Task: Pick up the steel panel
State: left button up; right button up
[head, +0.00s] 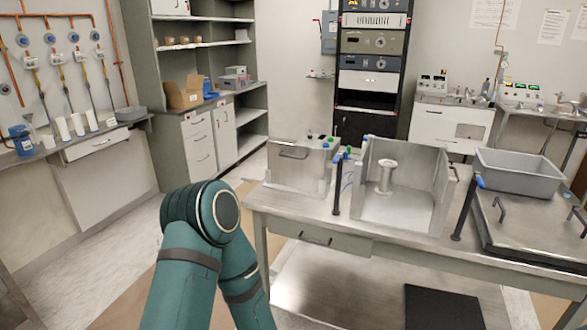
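A steel table (300,212) stands ahead and to the right. An upright steel panel with a bar handle (297,178) is on its left part. A flat steel piece with bar handles (525,226) lies at the table's right end. I cannot tell which of the two is the task's steel panel. Between them stands an open-fronted steel chamber (400,208) with a pale spool-shaped part (387,178) inside. One teal arm of mine is bent in the lower left, its elbow left of the table. Neither gripper shows.
A grey bin (518,174) sits behind the flat piece. Dark posts with blue tops (337,187) stand at the chamber's sides. A dark mat (442,307) lies below the table. Shelving (205,95) and an instrument rack (372,75) stand behind. Floor is open between cabinets and table.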

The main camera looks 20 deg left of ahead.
aim_at(292, 166)
jog(key=i+j+z, duration=0.2)
jog(key=j, duration=0.2)
jog(key=i+j+z, duration=0.15)
jog(key=j, duration=0.3)
jog(key=j+z, duration=0.2)
jog(key=j, duration=0.25)
jog(key=i+j+z, duration=0.15)
jog(key=j, duration=0.3)
